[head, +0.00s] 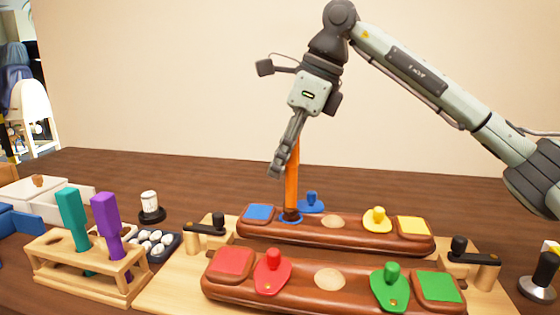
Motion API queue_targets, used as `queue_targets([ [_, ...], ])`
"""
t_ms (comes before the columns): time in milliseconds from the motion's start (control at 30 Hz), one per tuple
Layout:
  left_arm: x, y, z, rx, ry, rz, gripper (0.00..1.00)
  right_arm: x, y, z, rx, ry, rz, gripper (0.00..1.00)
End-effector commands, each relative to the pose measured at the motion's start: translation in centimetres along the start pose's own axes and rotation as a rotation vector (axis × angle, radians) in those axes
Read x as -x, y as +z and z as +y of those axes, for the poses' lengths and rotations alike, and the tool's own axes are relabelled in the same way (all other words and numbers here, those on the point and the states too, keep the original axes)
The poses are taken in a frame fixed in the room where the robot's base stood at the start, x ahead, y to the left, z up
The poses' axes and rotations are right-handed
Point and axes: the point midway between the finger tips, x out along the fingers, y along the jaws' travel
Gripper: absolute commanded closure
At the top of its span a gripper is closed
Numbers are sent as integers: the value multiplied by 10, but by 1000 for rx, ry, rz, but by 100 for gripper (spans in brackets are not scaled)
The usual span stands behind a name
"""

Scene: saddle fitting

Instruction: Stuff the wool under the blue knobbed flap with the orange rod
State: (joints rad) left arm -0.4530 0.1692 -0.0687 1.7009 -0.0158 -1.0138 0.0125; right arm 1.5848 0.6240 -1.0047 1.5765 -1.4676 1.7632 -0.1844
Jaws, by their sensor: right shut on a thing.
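My right gripper (281,166) is shut on the upright orange rod (292,182). The blue knobbed flap (312,204) sits just right of and behind the rod, apparently swung aside from the opening. White wool balls (152,242) lie in a dark tray at the left. Whether any wool is inside the opening is hidden by the rod's end. My left gripper is not in view.
A near panel has red (272,274) and green (390,288) knobbed flaps; the far one also has a yellow flap (376,219). A wooden rack (62,262) holds teal and purple tools. Black-handled clamps (212,228) flank the panels. The table behind is clear.

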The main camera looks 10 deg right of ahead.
Motion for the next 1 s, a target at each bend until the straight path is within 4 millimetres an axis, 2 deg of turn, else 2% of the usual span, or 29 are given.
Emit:
queue_targets([
  [1000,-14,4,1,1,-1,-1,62,-20,-8,0,0,0,0,100],
])
